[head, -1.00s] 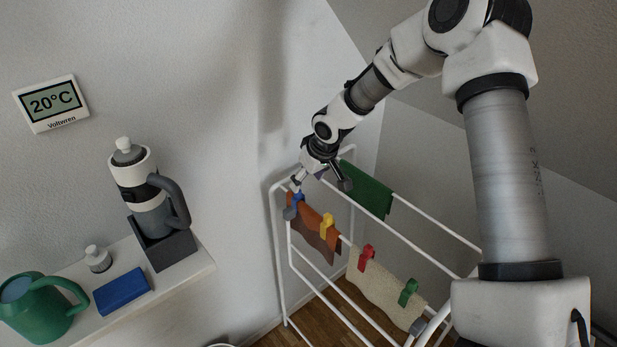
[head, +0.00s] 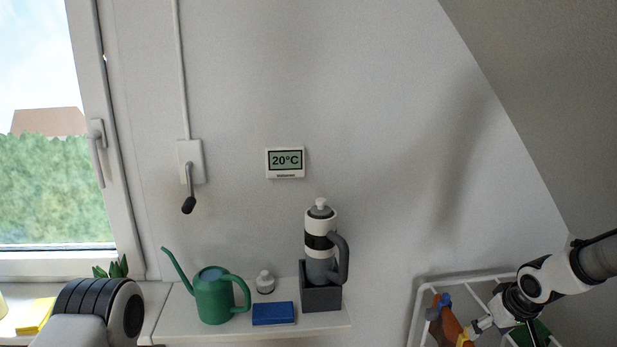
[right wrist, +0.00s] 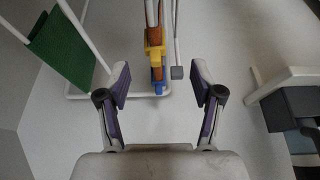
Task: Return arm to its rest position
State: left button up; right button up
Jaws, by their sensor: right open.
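My right gripper (head: 500,328) is at the lower right of the head view, in front of the drying rack (head: 432,283). In the right wrist view it also shows (right wrist: 159,84), with its two fingers wide apart and nothing between the pads. Beyond the fingers are a rack bar with orange cloth, a yellow clip (right wrist: 154,46) and a blue clip (right wrist: 157,84). The gripper looks apart from them. My left gripper is out of view; only a white and black arm part of mine shows at the lower left of the head view.
The shelf (head: 190,318) holds a green watering can (head: 214,297), a blue block (head: 273,314), a small white bottle (head: 265,282) and a flask (head: 319,240) in a grey holder (head: 321,297). A green cloth (right wrist: 61,46) hangs on the rack. A window stands at left.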

jog(key=s+a+f+g+y, duration=0.1)
jog(key=s+a+f, duration=0.5)
jog(key=s+f, duration=0.15)
jog(key=s+a+f+g, duration=0.1)
jog(key=s+a+f, duration=0.5)
jog(key=f, duration=0.3)
jog(key=s+f, duration=0.3)
jog(key=s, duration=0.3)
jog(key=s+a+f+g+h, duration=0.1)
jog(key=s+f, duration=0.1)
jog(key=s, duration=0.5)
jog(key=s+a+f+m+g, duration=0.1)
jog(key=s+f, duration=0.2)
jog(key=s, duration=0.4)
jog(key=shift+a+f, duration=0.25)
jog(key=shift+f, duration=0.05)
